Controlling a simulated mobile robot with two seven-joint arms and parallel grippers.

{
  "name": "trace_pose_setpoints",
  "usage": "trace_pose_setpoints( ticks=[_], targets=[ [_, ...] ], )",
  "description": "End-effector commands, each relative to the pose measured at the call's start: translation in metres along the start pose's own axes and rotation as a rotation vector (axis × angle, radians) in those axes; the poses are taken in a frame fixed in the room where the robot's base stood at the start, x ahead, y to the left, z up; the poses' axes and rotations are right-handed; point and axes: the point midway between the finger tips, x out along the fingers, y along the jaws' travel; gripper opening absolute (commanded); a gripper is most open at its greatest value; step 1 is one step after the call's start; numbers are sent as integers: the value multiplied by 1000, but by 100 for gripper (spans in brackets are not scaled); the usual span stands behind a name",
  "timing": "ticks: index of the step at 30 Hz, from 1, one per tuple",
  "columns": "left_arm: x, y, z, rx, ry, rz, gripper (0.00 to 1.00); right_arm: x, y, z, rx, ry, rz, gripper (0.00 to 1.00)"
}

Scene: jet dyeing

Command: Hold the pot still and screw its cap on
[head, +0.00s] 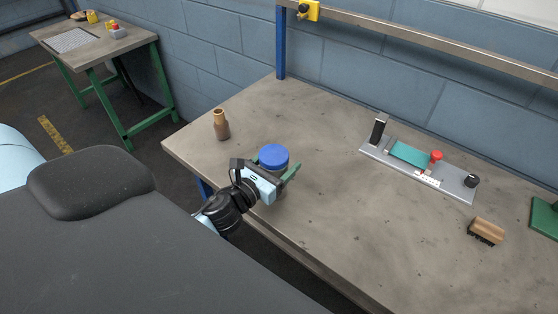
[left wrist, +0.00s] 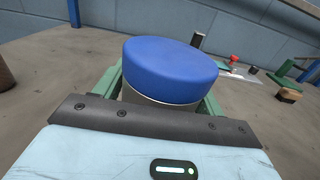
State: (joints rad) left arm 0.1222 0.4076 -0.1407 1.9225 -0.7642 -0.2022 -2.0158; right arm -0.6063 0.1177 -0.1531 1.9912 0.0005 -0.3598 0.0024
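The pot is a grey metal cylinder (left wrist: 160,100) standing on the near left part of the bench. Whether the thread is engaged cannot be seen. My left gripper (head: 275,172) reaches in from the bench's front edge. Its green fingers lie along both sides of the pot, below the cap, and appear closed against it. My right gripper is in neither view.
A brown bottle-shaped piece (head: 221,125) stands left of the pot. A grey fixture plate (head: 455,188) with a teal strip and red knob lies toward the back right. A wooden brush (head: 486,231) lies nearer. The bench top (head: 330,200) between is clear.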

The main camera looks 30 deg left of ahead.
Motion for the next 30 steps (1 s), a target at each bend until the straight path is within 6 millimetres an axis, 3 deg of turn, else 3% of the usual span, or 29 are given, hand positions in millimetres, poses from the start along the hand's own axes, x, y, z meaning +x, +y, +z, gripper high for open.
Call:
trace_pose_setpoints(
  ticks=[14, 30],
  targets=[
    [-2, 0, 5, 1, -1, 0, 80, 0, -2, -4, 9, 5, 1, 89],
    [-90, 0, 0, -2, 6, 0, 80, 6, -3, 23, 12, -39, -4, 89]
  ],
)
